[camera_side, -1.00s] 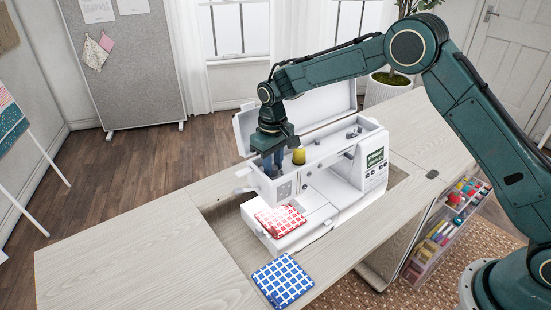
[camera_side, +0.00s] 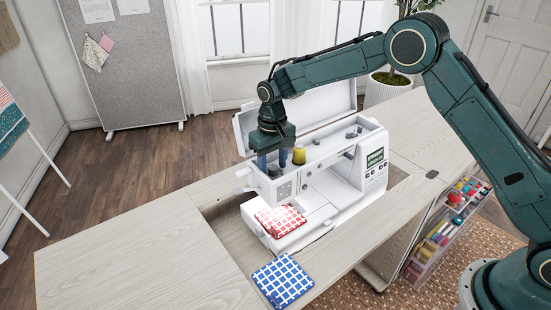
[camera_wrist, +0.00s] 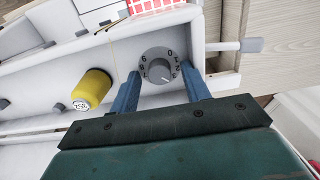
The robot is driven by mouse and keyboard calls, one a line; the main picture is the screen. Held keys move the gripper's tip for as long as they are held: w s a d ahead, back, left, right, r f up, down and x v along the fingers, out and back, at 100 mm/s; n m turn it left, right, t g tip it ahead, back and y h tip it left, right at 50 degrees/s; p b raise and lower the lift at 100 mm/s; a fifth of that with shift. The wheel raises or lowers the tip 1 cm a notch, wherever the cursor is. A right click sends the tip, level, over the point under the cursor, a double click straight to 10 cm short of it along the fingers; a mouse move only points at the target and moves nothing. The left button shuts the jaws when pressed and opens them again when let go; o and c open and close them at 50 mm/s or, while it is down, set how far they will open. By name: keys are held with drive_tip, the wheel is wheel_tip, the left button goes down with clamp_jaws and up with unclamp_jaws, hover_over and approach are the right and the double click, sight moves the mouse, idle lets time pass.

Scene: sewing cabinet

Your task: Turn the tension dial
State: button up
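The tension dial (camera_wrist: 158,71) is a round grey knob on the sewing machine's white top, with numerals around its rim, in the wrist view. In the side view the dial (camera_side: 275,172) shows as a dark spot below my gripper. My gripper (camera_wrist: 161,80) is open. Its two blue fingers stand on either side of the dial, with a narrow gap visible on each side. The side view shows my gripper (camera_side: 273,163) over the left end of the machine (camera_side: 346,178). I cannot tell how deep the fingertips are beside the knob.
A yellow thread spool (camera_wrist: 91,89) stands close to my gripper. The machine's raised lid (camera_side: 320,105) is behind it. Red checked cloth (camera_side: 280,219) lies on the machine's bed, and blue checked cloth (camera_side: 283,280) lies on the cabinet top (camera_side: 140,255).

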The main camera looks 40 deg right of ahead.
sight(273, 167)
idle(0.3)
wheel_tip(273, 167, up, 14)
idle(0.7)
drive_tip(key=shift+s, duration=0.1)
